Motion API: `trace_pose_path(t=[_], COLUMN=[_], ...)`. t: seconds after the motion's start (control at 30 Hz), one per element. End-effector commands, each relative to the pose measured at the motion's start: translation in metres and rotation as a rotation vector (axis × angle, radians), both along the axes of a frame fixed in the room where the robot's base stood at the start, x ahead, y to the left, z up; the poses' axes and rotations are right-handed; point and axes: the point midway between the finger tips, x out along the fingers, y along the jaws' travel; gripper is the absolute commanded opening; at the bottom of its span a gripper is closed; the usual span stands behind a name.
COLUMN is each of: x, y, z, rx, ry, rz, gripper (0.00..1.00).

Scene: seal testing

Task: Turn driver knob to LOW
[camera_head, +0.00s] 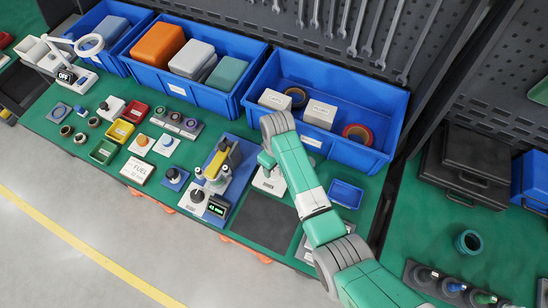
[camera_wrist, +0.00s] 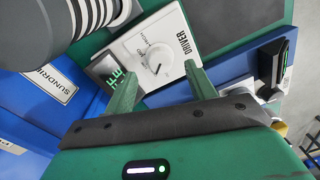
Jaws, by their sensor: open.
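The driver box (camera_wrist: 174,32) is white, with a round white knob (camera_wrist: 160,58), printed labels and a green-lit display (camera_wrist: 115,79) in the wrist view. The display text and exact knob setting are hard to read. My gripper (camera_wrist: 162,70) is open, its two green fingers on either side of the knob and apart from it, as far as I can see. In the head view the driver box (camera_head: 268,183) is partly hidden under my gripper (camera_head: 266,165) and wrist.
A blue fixture with a yellow-and-black press (camera_head: 221,160) stands left of the driver box. A dark mat (camera_head: 262,220) lies in front. A blue bin (camera_head: 262,110) with boxes and tape rolls stands behind, and a small blue tray (camera_head: 345,194) to the right.

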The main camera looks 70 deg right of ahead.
Motion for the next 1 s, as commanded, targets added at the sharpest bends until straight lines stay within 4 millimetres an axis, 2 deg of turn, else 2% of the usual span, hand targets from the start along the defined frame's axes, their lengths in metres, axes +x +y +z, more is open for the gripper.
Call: trace_pose_path(t=[0.03, 0.2, 0.53, 0.57, 0.7, 0.8, 1.0], x=[0.0, 0.001, 0.002, 0.002, 0.002, 0.002, 0.002], y=[0.0, 0.001, 0.002, 0.002, 0.002, 0.002, 0.002], z=[-0.012, -0.035, -0.041, -0.041, -0.041, -0.041, -0.04], rx=[0.0, -0.001, -0.003, -0.003, -0.003, -0.003, -0.002], ry=[0.001, -0.001, -0.002, -0.002, -0.002, -0.002, -0.003], rz=[0.0, 0.0, 0.0, 0.0, 0.0, 0.0, -0.016], gripper=[0.55, 0.55, 0.55, 0.53, 0.26, 0.11, 0.11])
